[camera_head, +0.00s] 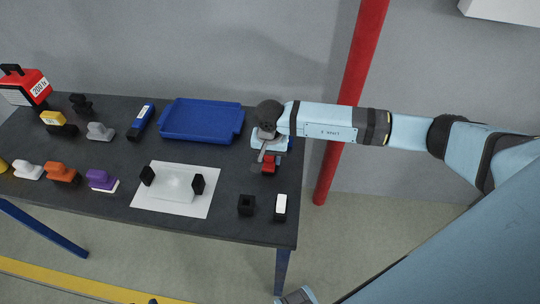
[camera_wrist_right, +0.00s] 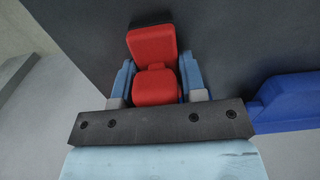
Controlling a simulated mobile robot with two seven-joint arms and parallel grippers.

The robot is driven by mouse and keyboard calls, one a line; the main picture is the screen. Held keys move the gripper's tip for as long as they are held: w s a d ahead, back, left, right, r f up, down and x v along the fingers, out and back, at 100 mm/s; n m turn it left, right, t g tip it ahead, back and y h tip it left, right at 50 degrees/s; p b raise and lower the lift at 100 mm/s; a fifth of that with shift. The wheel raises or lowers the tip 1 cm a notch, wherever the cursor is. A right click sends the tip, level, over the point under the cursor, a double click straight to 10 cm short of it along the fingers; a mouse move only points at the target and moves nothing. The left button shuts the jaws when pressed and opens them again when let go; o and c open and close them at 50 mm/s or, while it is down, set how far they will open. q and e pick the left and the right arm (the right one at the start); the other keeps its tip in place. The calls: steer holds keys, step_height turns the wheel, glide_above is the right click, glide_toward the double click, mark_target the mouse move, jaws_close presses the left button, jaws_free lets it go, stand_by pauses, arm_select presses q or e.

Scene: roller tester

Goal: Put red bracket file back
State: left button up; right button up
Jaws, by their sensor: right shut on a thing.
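The red bracket file (camera_head: 268,164) is a red block with a dark end. It is over the right part of the dark table, beyond the black holders. My right gripper (camera_head: 269,156) is shut on it and reaches in from the right. In the right wrist view, the red file (camera_wrist_right: 152,62) sits between the two blue fingers of my right gripper (camera_wrist_right: 156,88). I cannot tell whether the file touches the table.
An open-topped black holder (camera_head: 246,205) and a black block with a white top (camera_head: 280,207) stand near the front right edge. A blue tray (camera_head: 202,121) lies to the left. A white sheet (camera_head: 148,201) bears a pale part between black blocks. Coloured tools stand further left.

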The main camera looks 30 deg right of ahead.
steer(key=shift+f, duration=0.2)
steer(key=o, duration=0.9)
steer(key=shift+r, duration=0.25)
step_height(320, 180, up, 10)
steer(key=shift+r+b, duration=0.25)
steer(key=shift+b, duration=0.1)
steer(key=shift+r, duration=0.75)
